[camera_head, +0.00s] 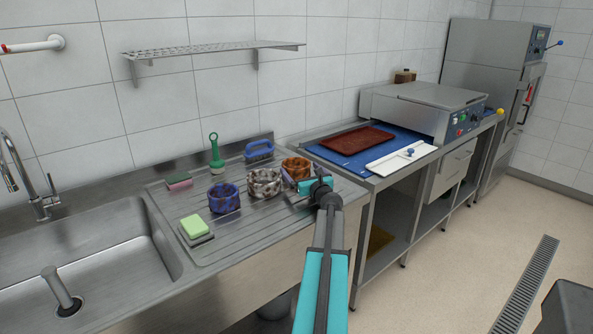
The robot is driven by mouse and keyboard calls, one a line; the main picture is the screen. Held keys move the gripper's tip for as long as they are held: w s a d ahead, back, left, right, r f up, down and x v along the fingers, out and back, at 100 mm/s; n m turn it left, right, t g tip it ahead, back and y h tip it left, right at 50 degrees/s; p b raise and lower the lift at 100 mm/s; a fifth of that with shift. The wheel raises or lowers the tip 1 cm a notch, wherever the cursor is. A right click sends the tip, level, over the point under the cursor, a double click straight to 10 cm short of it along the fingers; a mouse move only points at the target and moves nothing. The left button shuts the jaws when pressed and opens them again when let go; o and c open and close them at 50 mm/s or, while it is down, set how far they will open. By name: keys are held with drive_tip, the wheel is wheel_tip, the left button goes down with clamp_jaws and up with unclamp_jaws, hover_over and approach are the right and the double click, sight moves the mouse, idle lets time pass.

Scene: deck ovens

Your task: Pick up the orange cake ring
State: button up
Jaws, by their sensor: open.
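The orange cake ring (296,168) stands on the ribbed steel drainboard, toward its right end. It has a mottled orange-brown surface. My gripper (294,190) is open just in front of and to the right of it, and partly overlaps its lower right side in the picture. I cannot tell whether the fingers touch the ring. A beige-grey patterned ring (264,184) stands close on its left, and a blue-purple ring (223,198) stands farther left.
Sponges (195,228) lie at the left. The sink (80,260) is left. Right is a counter with a red-brown tray (357,138) on a blue mat.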

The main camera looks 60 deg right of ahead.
sight(297, 163)
drive_tip(key=shift+w+d, duration=0.1)
idle(0.3)
drive_tip(key=shift+p+x, duration=0.45)
drive_tip(key=shift+x, duration=2.15)
drive_tip(key=shift+d+r, duration=0.1)
drive_tip(key=shift+r, duration=0.05)
drive_tip(key=c, duration=0.9)
drive_tip(key=shift+r, duration=0.15)
